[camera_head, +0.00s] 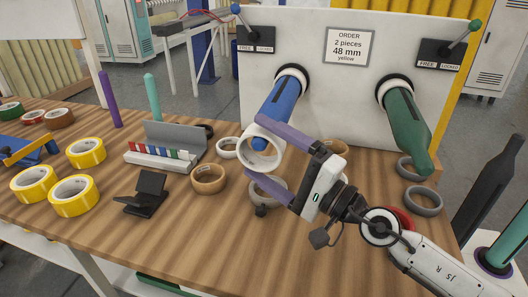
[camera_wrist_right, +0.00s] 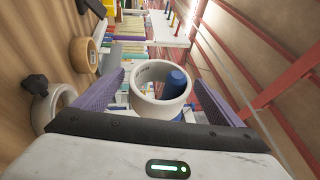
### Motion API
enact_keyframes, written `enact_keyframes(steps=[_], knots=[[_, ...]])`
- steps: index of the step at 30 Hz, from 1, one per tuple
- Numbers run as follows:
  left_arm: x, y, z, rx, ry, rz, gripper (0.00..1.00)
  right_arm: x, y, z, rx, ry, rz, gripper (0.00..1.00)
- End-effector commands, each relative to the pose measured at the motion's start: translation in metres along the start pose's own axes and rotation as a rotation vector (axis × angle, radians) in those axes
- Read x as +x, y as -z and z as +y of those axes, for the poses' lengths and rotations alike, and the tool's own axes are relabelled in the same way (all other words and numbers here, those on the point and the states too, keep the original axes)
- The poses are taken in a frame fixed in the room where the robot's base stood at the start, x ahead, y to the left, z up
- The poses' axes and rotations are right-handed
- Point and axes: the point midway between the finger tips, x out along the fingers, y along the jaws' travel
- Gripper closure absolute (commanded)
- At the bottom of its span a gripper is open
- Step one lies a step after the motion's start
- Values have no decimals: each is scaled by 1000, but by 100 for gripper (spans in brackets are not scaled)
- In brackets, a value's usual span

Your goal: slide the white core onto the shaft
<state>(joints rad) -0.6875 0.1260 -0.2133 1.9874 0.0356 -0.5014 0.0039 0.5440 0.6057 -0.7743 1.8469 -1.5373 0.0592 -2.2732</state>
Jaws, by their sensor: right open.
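The white core (camera_head: 250,155) is a wide ring around the free end of the blue shaft (camera_head: 280,98). The rounded blue tip (camera_head: 260,144) shows inside its opening. In the right wrist view the white core (camera_wrist_right: 147,100) sits between the purple fingertips, with the blue tip (camera_wrist_right: 176,82) inside it, off to the right. My right gripper (camera_head: 257,152) is open, one finger above the core and one below. I cannot tell whether either finger touches it. My left gripper is not in view.
A green shaft (camera_head: 405,120) stands out of the white panel (camera_head: 330,95) to the right. Brown (camera_head: 208,179) and grey (camera_head: 425,201) rings lie on the wooden table (camera_head: 190,240). Several yellow tape rolls (camera_head: 74,196) and a black stand (camera_head: 147,192) are at the left.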

Motion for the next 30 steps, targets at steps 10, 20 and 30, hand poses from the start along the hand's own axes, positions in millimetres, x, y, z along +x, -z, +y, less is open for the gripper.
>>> enact_keyframes(steps=[10,20,30], knots=[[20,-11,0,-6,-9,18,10,-62,1,8,-2,-3,2,10],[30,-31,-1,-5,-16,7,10,-101,0,2,-1,0,0,10],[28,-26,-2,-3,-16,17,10,-103,0,0,0,0,0,10]])
